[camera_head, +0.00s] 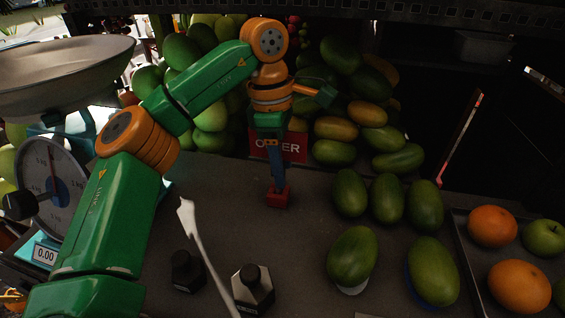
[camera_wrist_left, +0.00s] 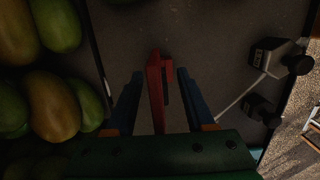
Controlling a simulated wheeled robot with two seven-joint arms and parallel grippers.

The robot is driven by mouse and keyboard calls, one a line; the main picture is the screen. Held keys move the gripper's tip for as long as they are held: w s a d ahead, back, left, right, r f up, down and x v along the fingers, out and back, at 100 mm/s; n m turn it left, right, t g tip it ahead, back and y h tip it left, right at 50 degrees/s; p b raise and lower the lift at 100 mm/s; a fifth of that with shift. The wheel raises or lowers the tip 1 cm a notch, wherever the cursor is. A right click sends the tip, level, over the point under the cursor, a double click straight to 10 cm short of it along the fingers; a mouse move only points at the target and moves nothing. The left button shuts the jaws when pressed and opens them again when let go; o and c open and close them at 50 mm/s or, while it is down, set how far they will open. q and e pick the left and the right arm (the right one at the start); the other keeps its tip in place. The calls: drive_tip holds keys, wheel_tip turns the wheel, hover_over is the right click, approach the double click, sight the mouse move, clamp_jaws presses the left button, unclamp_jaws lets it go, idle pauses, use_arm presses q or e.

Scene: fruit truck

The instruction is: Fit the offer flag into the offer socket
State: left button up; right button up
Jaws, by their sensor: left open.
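A red block (camera_head: 277,197), which looks like the offer socket, sits on the counter directly below the fingers. My left gripper (camera_head: 278,182) points straight down over it. In the left wrist view the flag (camera_wrist_left: 155,85) is seen nearly edge-on between the two blue fingers, which are spread with gaps on both sides. Whether the flag is seated in the socket is hidden by the gripper. My right gripper is not in view.
Several green melons or mangoes (camera_head: 388,200) lie right of the gripper, with piled fruit behind. A tray (camera_head: 463,250) holds oranges and apples at right. A scale (camera_head: 50,185) stands left. The middle counter is clear.

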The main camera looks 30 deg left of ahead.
use_arm(q)
drive_tip(key=shift+r, duration=0.1)
drive_tip(key=r+p, duration=0.1)
drive_tip(key=r, duration=0.3)
drive_tip(key=r+p, duration=0.1)
drive_tip(key=r, duration=0.2)
drive_tip(key=shift+s+a+p, duration=0.1)
drive_tip(key=shift+a+p, duration=0.2)
drive_tip(key=shift+a, duration=0.1)
drive_tip(key=shift+f, duration=0.1)
